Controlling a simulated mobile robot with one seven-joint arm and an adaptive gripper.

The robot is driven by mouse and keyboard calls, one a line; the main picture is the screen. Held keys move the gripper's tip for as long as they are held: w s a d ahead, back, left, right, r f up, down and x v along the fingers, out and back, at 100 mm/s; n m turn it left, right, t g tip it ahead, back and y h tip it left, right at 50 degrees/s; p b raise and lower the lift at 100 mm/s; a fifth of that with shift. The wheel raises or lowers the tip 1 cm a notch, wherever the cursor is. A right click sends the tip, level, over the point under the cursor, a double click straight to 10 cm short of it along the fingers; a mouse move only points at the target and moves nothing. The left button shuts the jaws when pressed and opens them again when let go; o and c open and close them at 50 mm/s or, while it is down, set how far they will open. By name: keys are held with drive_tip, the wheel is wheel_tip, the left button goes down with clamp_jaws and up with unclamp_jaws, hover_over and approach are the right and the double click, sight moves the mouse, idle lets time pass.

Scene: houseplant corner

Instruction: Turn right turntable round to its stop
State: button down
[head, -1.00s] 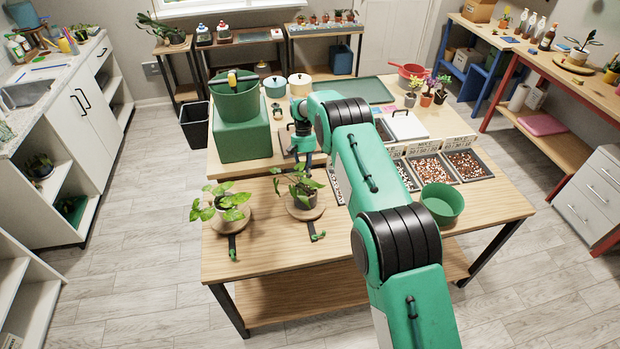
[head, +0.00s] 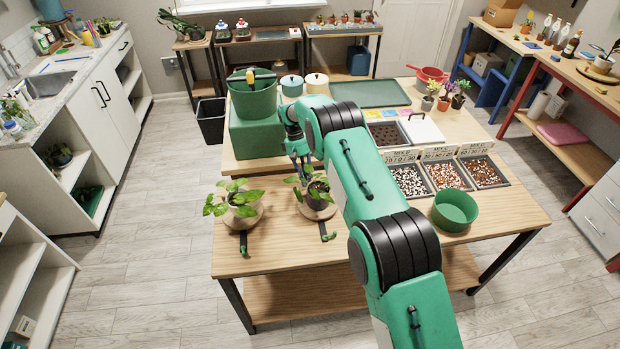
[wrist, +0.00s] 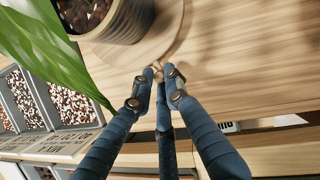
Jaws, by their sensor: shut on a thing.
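The right turntable (head: 318,212) is a round wooden disc at the middle of the bench's near part, bearing a dark pot with a leafy plant (head: 318,188). In the wrist view the disc (wrist: 172,28) fills the top middle, with the pot (wrist: 122,18) on it and a large leaf at left. My gripper (head: 304,180) is low at the disc's far-left side. In the wrist view its fingertips (wrist: 157,72) are closed together on a small pale peg (wrist: 157,66) at the disc's rim. The fingers hide most of the peg.
The left turntable (head: 256,221) bears another leafy plant beside it. Black strips with green ends lie in front of both discs, the right one (head: 326,233) included. A green block (head: 258,138) with a bucket stands behind. Mix trays (head: 447,176) and a green bowl (head: 455,210) are right.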

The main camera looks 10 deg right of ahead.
drive_tip(key=shift+s+a+f+n+t+h+p, duration=0.15)
drive_tip(key=shift+s+a+n+h, duration=0.15)
drive_tip(key=shift+a+n, duration=0.3)
drive_tip(key=shift+s+a+r+n+t+h+p, duration=0.1)
drive_tip(key=shift+s+a+n+h, duration=0.05)
drive_tip(key=shift+s+a+n, duration=0.4)
drive_tip(key=shift+s+a+f+n+t+h+p, duration=0.2)
drive_tip(key=shift+a+n, duration=0.25)
drive_tip(key=shift+n, duration=0.3)
drive_tip(key=shift+s+a+n+h, duration=0.25)
drive_tip(key=shift+s+a+n, duration=0.4)
drive_tip(key=shift+n, duration=0.35)
drive_tip(key=c, duration=1.8)
unclamp_jaws()
drive_tip(key=shift+s+r, duration=0.1)
drive_tip(key=shift+o, duration=0.2)
drive_tip(key=shift+a, duration=0.1)
drive_tip(key=shift+w+r, duration=0.15)
drive_tip(key=shift+w, duration=0.05)
drive_tip(key=shift+v, duration=0.9)
drive_tip(key=v, duration=1)
drive_tip(key=shift+s, duration=0.2)
